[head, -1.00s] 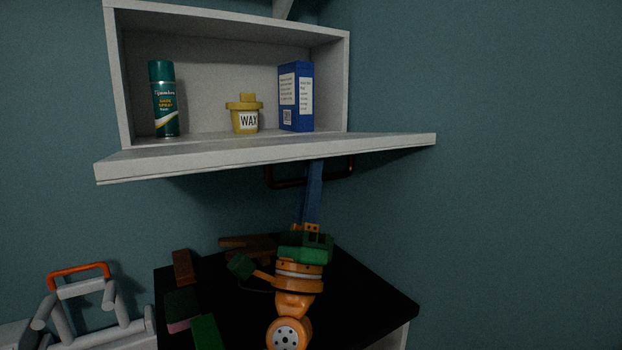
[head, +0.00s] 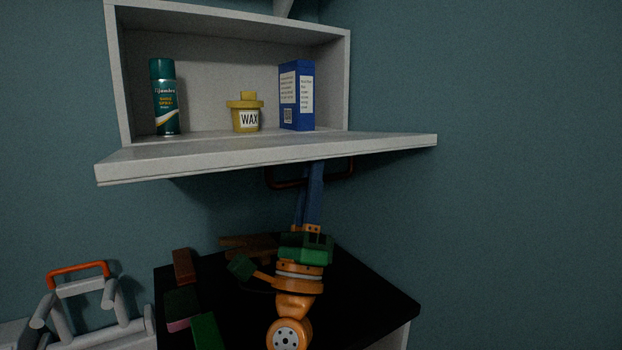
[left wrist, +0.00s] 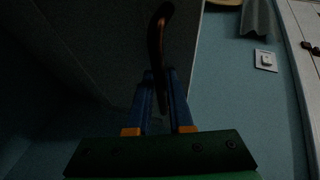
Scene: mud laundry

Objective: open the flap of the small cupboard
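The small cupboard (head: 228,18) is a pale box on the wall. Its flap (head: 265,155) is hinged at the bottom and hangs open, near horizontal, jutting out. A dark reddish bar handle (head: 350,170) sits under the flap; it also shows in the left wrist view (left wrist: 158,40). My left gripper (head: 314,170) is below the flap with blue fingers pointing up at the handle. In the left wrist view its fingers (left wrist: 162,78) are apart, with the handle's end between or just beside them. The fingertips are partly hidden by the flap in the head view. My right gripper is not in view.
In the cupboard stand a green spray can (head: 166,98), a yellow wax tub (head: 246,112) and a blue box (head: 297,95). Below is a black-topped surface (head: 365,300) with brushes or blocks (head: 185,266). A grey frame with an orange bar (head: 78,268) stands at lower left.

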